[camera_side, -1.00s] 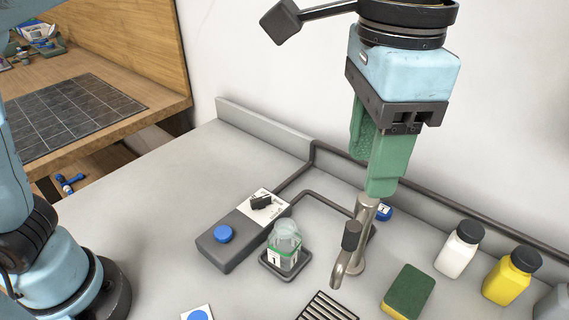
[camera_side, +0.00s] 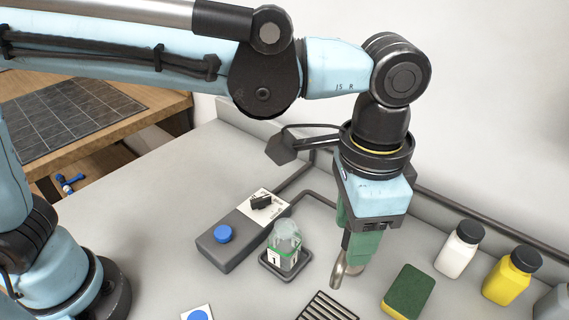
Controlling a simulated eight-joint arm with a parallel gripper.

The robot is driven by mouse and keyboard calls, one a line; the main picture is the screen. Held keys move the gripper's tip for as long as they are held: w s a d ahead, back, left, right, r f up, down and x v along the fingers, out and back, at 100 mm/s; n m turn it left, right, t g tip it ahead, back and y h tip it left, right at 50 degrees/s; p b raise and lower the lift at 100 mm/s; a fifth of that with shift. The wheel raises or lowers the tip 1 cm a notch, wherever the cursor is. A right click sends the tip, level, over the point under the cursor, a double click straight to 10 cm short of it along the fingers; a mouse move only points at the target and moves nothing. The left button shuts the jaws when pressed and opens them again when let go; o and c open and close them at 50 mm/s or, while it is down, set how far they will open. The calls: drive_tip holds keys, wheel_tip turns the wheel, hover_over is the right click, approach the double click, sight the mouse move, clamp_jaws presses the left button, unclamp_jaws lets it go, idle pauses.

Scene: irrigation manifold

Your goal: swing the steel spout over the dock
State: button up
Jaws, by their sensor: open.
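The steel spout (camera_side: 341,275) shows only at its lower curved end, below my gripper (camera_side: 357,250). My gripper has green fingers, points down and hides the spout's post and most of its black grip. The fingers are open around or just in front of the spout; I cannot tell which. The dock (camera_side: 264,266) is a dark square tray left of the spout. A clear jar (camera_side: 285,240) with a green band and a label reading 1 stands in it. The spout's end points toward the front, right of the dock and not over it.
A grey control box (camera_side: 225,255) with a blue button (camera_side: 223,233) and a black switch (camera_side: 261,202) sits left of the dock. A slotted drain (camera_side: 327,308) is in front. A sponge (camera_side: 408,291), a white bottle (camera_side: 459,248) and a yellow bottle (camera_side: 511,276) stand to the right.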

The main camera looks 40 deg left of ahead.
clamp_jaws()
idle(0.3)
drive_tip(key=shift+a, duration=0.1)
drive_tip(key=w+a+m, duration=0.3)
drive_tip(key=a+m, duration=0.5)
drive_tip(key=m, duration=0.5)
drive_tip(key=shift+w+a, duration=0.15)
drive_tip(key=shift+a, duration=0.1)
idle(0.4)
drive_tip(key=shift+m, duration=0.3)
unclamp_jaws()
